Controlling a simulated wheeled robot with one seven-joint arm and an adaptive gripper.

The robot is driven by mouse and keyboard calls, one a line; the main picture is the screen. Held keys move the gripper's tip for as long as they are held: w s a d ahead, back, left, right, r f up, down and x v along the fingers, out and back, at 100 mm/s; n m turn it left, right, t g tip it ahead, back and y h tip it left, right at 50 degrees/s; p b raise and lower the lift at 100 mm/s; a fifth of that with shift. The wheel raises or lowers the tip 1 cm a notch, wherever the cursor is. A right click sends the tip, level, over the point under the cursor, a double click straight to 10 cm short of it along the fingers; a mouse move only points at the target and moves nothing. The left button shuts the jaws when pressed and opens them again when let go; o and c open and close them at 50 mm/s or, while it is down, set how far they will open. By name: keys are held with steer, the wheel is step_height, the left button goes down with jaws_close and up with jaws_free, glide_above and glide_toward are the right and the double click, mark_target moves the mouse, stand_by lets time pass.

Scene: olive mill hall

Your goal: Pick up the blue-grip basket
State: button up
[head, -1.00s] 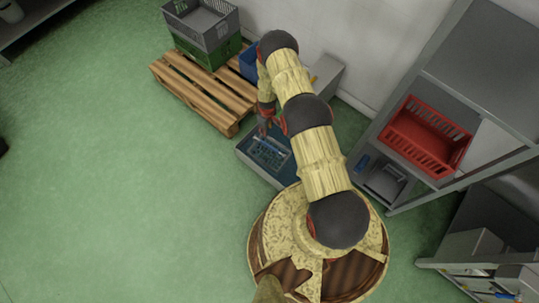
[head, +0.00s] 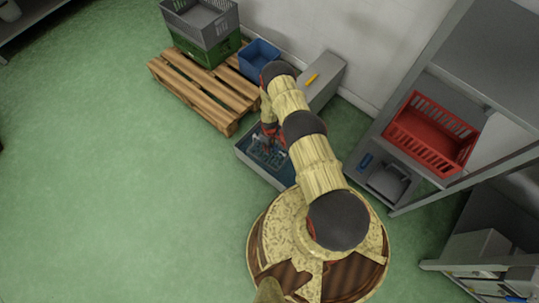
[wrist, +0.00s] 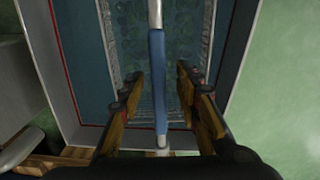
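The blue-grip basket (head: 264,155) sits inside a dark blue-grey tank (head: 262,174), in front of my base in the head view. In the wrist view its blue grip (wrist: 158,60) runs along a pale bar above the mesh basket. My gripper (wrist: 158,84) is open, with one finger on each side of the blue grip and a visible gap to each. In the head view my gripper (head: 269,134) is over the tank and partly hidden by my arm. The basket's lower part is hard to make out in the dim tank.
A wooden pallet (head: 196,93) with grey and green crates and a blue bin (head: 260,54) stands behind to the left. A grey cabinet (head: 322,82) is beside the tank. A shelf with a red basket (head: 432,132) stands right. The green floor at left is clear.

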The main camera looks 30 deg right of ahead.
steer(key=shift+w+f, duration=0.1)
steer(key=shift+f, duration=0.05)
steer(key=shift+c, duration=0.8)
jaws_close()
stand_by(0.3)
